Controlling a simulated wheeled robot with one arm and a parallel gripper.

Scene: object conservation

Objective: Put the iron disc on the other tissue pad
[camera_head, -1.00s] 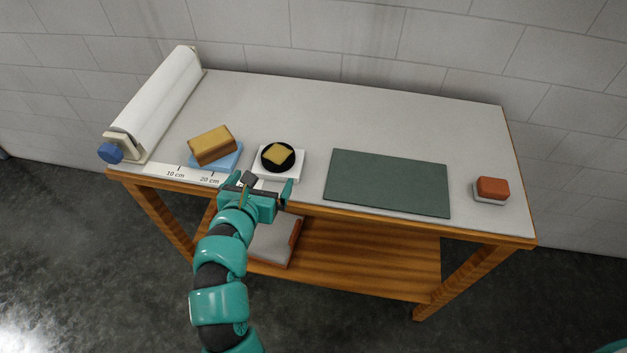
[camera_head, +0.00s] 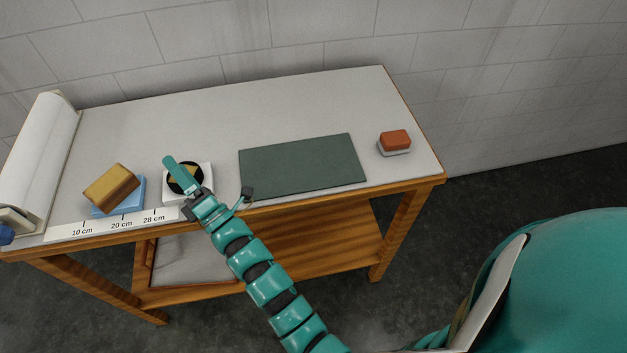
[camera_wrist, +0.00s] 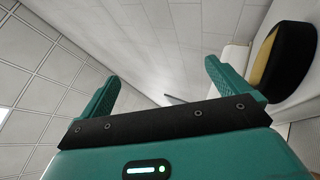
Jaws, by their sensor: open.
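A black disc (camera_head: 186,188) with a yellow square on its face lies on a white pad (camera_head: 208,184) near the bench's front edge. My gripper (camera_head: 208,175) is open at that pad, and one finger covers part of the disc in the head view. In the wrist view, the disc (camera_wrist: 292,62) is at the right, outside the right finger of my gripper (camera_wrist: 162,72); nothing is between the fingers. A blue pad (camera_head: 137,191) lies left of the white pad with a yellow-brown block (camera_head: 110,187) on it. Whether a finger touches the disc cannot be told.
A ruler strip (camera_head: 62,233) runs along the front edge. A dark green mat (camera_head: 302,167) lies right of the disc. A red block (camera_head: 396,138) sits on a pale base at the far right. The back of the bench is clear.

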